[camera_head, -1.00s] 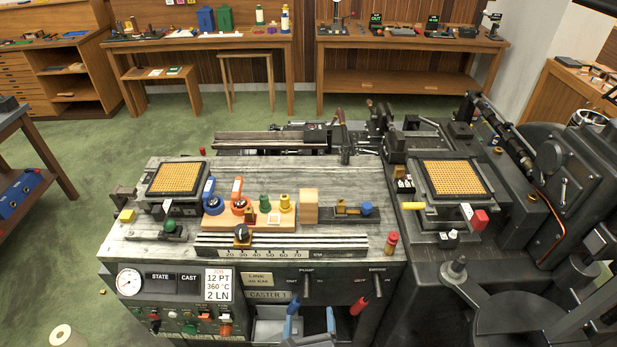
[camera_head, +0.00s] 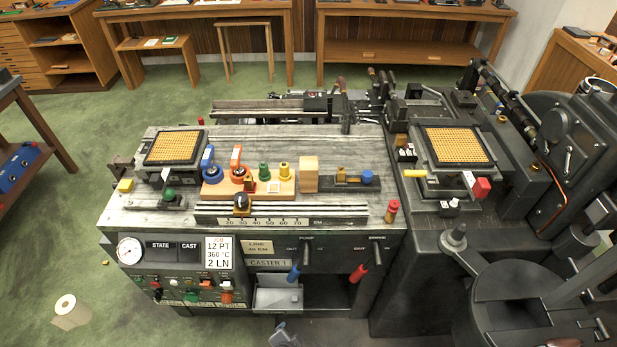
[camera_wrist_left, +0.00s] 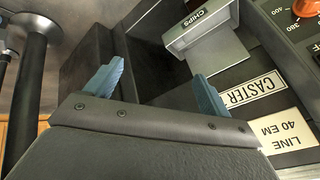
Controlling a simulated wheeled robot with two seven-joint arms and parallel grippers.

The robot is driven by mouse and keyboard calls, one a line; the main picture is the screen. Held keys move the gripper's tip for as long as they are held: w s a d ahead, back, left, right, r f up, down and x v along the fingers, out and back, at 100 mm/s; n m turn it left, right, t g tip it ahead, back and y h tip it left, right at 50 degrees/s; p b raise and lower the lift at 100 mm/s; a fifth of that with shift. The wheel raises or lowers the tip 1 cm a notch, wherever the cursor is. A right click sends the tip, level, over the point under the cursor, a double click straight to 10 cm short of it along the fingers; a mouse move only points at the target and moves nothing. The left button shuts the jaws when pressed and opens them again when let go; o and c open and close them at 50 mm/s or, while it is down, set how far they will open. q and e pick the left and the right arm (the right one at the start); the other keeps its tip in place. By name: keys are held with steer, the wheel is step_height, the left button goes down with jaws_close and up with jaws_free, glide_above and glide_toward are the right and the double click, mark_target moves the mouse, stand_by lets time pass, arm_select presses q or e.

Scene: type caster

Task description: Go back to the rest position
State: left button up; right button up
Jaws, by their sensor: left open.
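My left gripper (camera_wrist_left: 157,88) is open with its two blue fingers apart and nothing between them in the left wrist view. In the head view only a small part of it (camera_head: 281,336) shows at the bottom edge, in front of and below the caster machine (camera_head: 330,236). The grey chips drawer (camera_head: 277,299) sits in the recess at the machine's lower front. It also shows close beyond the fingers in the left wrist view (camera_wrist_left: 207,42), apart from them. My right gripper is not in view.
A blue-gripped lever (camera_head: 294,272) and a red-gripped lever (camera_head: 358,273) hang from the machine's front. A dark round pan (camera_head: 520,300) stands at the lower right. A pale roll (camera_head: 71,310) lies on the green floor, which is mostly clear at left.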

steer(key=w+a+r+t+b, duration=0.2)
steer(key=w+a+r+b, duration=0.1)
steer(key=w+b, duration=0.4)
arm_select(q)
steer(key=s+a+f+n+g+b, duration=0.1)
steer(key=s+a+f+n, duration=0.1)
steer(key=f, duration=0.8)
steer(key=s+a+f+n+g+b, duration=0.1)
steer(key=s+a+f, duration=0.4)
steer(key=f, duration=0.6)
steer(key=s+a+f+n+g+b, duration=0.2)
steer(key=s+a+f+n, duration=0.2)
steer(key=a+f, duration=0.3)
step_height(320, 180, down, 3)
steer(key=shift+s+f+n+g+y, duration=0.15)
steer(key=shift+n+g+y, duration=0.2)
steer(key=shift+n, duration=0.25)
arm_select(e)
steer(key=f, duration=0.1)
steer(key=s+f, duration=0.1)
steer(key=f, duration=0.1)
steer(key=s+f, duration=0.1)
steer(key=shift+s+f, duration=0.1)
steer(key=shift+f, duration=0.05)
arm_select(q)
steer(key=shift+a, duration=0.1)
